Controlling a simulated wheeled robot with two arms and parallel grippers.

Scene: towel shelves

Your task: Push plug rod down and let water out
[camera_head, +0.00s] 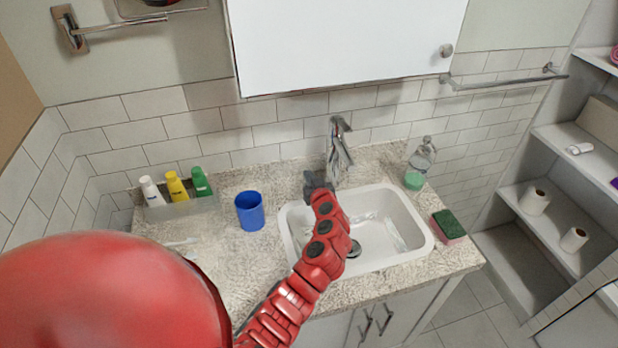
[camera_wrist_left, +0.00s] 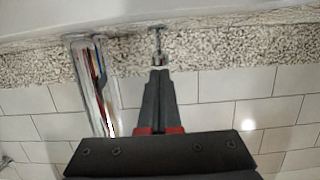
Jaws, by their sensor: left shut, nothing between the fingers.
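My left arm reaches over the white sink (camera_head: 410,225) to the back rim, with its dark gripper (camera_head: 312,183) left of the chrome tap (camera_head: 338,150). In the left wrist view the gripper's fingers (camera_wrist_left: 159,72) are shut together and empty. The thin metal plug rod (camera_wrist_left: 158,42) is straight ahead of the fingertips and close to them; I cannot tell whether they touch. The tap (camera_wrist_left: 92,85) stands beside the fingers in that view. In the head view the rod is hidden by my gripper. The round drain (camera_head: 353,249) shows in the basin. My right gripper is not in view.
A blue cup (camera_head: 250,210) and a rack of bottles (camera_head: 180,212) stand left of the sink. A soap dispenser (camera_head: 421,160) and a green and pink sponge (camera_head: 449,226) stand on the right. A white cabinet (camera_head: 340,45) hangs above the tap.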

